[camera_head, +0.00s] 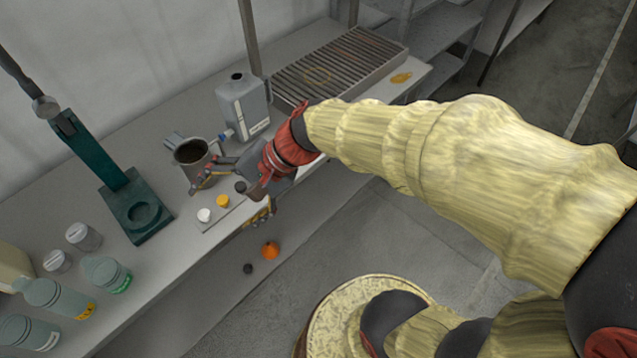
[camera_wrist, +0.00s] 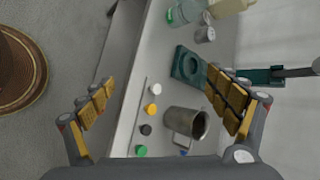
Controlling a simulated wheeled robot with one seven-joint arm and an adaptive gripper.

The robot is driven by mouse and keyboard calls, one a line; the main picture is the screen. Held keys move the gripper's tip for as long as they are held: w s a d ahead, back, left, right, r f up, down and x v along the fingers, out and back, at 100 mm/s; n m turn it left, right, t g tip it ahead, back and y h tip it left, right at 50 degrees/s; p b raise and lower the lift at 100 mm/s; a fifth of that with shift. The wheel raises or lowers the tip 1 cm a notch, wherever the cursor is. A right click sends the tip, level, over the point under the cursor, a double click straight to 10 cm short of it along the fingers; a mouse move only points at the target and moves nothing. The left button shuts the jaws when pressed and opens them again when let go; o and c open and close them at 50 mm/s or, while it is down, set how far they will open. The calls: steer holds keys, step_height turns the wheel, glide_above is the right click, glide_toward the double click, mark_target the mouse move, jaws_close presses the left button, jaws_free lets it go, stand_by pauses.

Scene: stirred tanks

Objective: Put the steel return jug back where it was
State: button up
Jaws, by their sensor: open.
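The steel jug (camera_head: 190,152) stands upright on the bench, its open top showing a dark inside. In the wrist view the jug (camera_wrist: 183,122) lies below the right-hand finger, with its handle towards the bottom of the picture. My gripper (camera_head: 228,205) is open and empty, just in front of the jug near the bench's front edge. In the wrist view my gripper (camera_wrist: 165,98) has its fingers wide apart, with bench and floor edge between them. Part of the jug's front side is hidden by a finger in the head view.
A grey canister (camera_head: 243,108) stands behind the jug, and a slatted rack (camera_head: 340,62) lies farther right. A teal stand (camera_head: 136,207) and several bottles (camera_head: 107,273) are to the left. Small caps, including a yellow one (camera_head: 222,201), line the front edge. A yellow patch (camera_head: 400,77) marks the bench.

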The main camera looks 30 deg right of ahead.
steer(key=s+d+r+n+t+h, duration=0.1)
steer(key=s+d+r+n+h, duration=0.2)
steer(key=d, duration=0.5)
steer(key=s+d+r+n+t+h, duration=0.1)
steer(key=s+d+r+n+h, duration=0.1)
steer(key=s+d+n+h, duration=0.3)
steer(key=s+d+n, duration=0.1)
steer(key=d, duration=0.2)
steer(key=shift+d+r, duration=0.25)
steer(key=shift+r, duration=0.15)
